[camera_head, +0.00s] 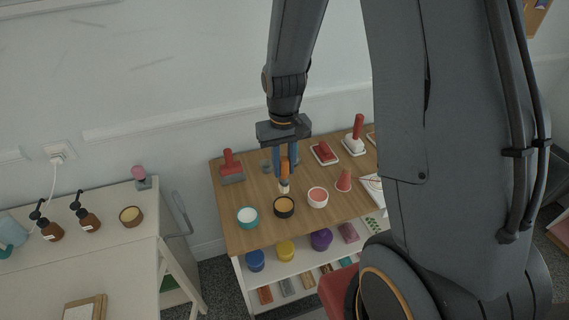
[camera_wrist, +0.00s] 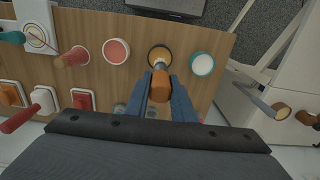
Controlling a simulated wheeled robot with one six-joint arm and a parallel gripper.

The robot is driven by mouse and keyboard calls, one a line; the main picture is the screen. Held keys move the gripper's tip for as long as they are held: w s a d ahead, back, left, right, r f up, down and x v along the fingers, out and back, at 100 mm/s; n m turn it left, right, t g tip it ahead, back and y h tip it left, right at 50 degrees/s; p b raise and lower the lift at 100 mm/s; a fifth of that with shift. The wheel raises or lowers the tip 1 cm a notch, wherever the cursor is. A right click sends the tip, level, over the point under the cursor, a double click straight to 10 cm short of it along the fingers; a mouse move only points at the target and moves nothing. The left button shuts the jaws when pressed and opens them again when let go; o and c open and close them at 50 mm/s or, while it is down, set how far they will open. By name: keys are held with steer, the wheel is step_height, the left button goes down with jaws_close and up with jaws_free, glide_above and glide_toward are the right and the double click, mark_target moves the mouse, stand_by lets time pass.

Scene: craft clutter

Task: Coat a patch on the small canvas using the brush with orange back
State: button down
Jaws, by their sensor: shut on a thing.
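My gripper (camera_head: 285,168) is shut on the brush with the orange back (camera_head: 285,166), which points down with its pale tip low over the black bowl of yellow-orange paint (camera_head: 284,213). In the wrist view, the orange back of the brush sits between my gripper's fingers (camera_wrist: 160,92), and the tip overlaps the black bowl (camera_wrist: 150,60). I cannot tell whether the bristles touch the paint. A white panel (camera_head: 371,184), which looks like the small canvas, lies at the right of the wooden top, partly hidden by my arm.
A teal bowl of white paint (camera_head: 247,217) and a white bowl of pink paint (camera_head: 318,197) flank the black bowl. A red cone (camera_head: 344,181) stands to the right. Red-handled tools (camera_head: 231,170) stand along the back. A white table (camera_head: 110,245) is at left.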

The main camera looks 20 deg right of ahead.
mark_target(284, 185)
steer(key=shift+f, duration=0.1)
steer(key=shift+f+b, duration=1.45)
steer(key=shift+f, duration=1.8)
steer(key=shift+f, duration=0.25)
steer(key=shift+f, duration=0.5)
steer(key=shift+p, duration=0.7)
stand_by(1.8)
steer(key=shift+r, duration=0.1)
steer(key=shift+r+p, duration=2.75)
steer(key=shift+r, duration=0.75)
